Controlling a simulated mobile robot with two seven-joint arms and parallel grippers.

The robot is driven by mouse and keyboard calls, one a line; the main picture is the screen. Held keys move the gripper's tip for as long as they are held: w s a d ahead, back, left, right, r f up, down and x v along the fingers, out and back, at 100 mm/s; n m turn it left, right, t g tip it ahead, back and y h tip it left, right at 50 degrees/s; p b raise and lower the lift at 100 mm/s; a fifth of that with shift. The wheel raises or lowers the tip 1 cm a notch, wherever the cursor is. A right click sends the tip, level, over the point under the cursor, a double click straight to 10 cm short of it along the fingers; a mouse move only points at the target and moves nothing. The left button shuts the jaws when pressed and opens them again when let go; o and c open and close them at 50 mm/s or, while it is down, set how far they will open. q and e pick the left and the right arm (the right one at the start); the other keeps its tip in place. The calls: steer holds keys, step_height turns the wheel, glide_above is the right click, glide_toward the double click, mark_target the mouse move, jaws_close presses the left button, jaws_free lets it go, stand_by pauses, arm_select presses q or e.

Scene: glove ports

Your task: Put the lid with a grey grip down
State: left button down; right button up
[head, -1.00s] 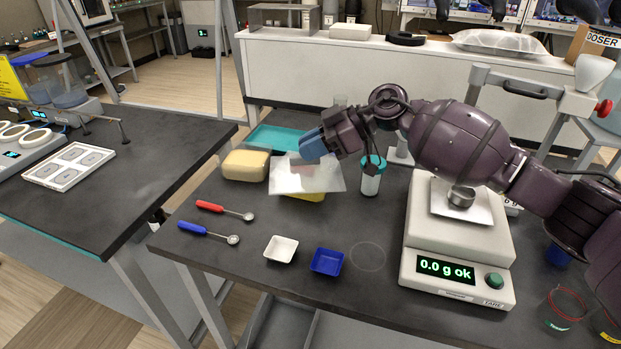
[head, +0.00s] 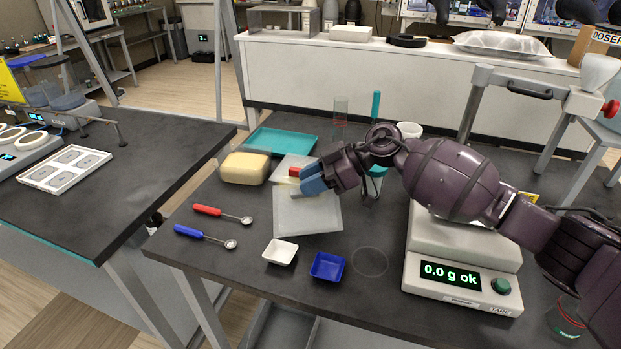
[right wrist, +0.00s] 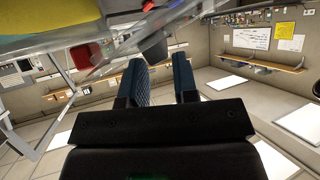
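The lid with a grey grip (head: 307,214) is a clear, frosted square plate in the head view. My right gripper (head: 312,181) is above its far part. I cannot tell whether the plate touches the table. My left gripper is not in view.
A red grip (head: 295,171) shows on a pale plate just behind. A cream block (head: 245,167) and teal tray (head: 283,142) stand left and behind. White (head: 280,252) and blue (head: 327,266) dishes lie in front. The scale (head: 462,270) stands right.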

steer(key=shift+o, duration=1)
steer(key=shift+w, duration=0.1)
steer(key=shift+r, duration=0.15)
steer(key=shift+d+r, duration=0.1)
steer(key=shift+d, duration=0.05)
steer(key=p+v, duration=0.1)
steer(key=v, duration=1)
steer(key=shift+d+r, duration=0.2)
steer(key=shift+d, duration=0.1)
